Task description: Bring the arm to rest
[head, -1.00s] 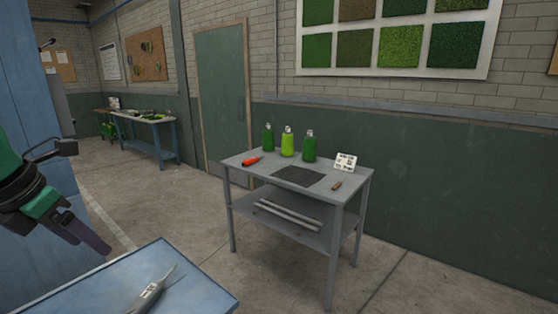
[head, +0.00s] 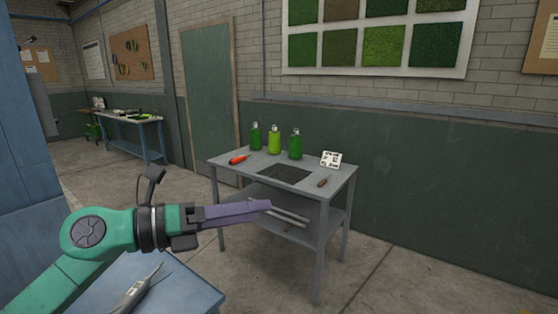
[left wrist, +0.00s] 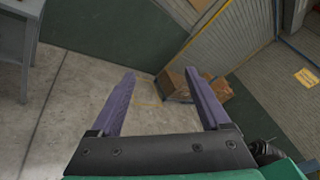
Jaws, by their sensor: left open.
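In the left wrist view the two purple fingers (left wrist: 160,78) stand wide apart. Nothing is between them but a view of the floor and boxes beyond. The gripper is in the air, in front of the grey metal table (head: 335,200) in the head view; it hides part of that table's lower shelf. My right gripper is not in view.
A blue table (head: 195,290) holds a grey pointed tool (head: 135,292) below my arm. The grey table carries green bottles (head: 274,142), a red-orange tool (head: 238,160), a dark mat (head: 285,173) and a white card (head: 331,159). Cardboard boxes (left wrist: 185,87) lie on the floor.

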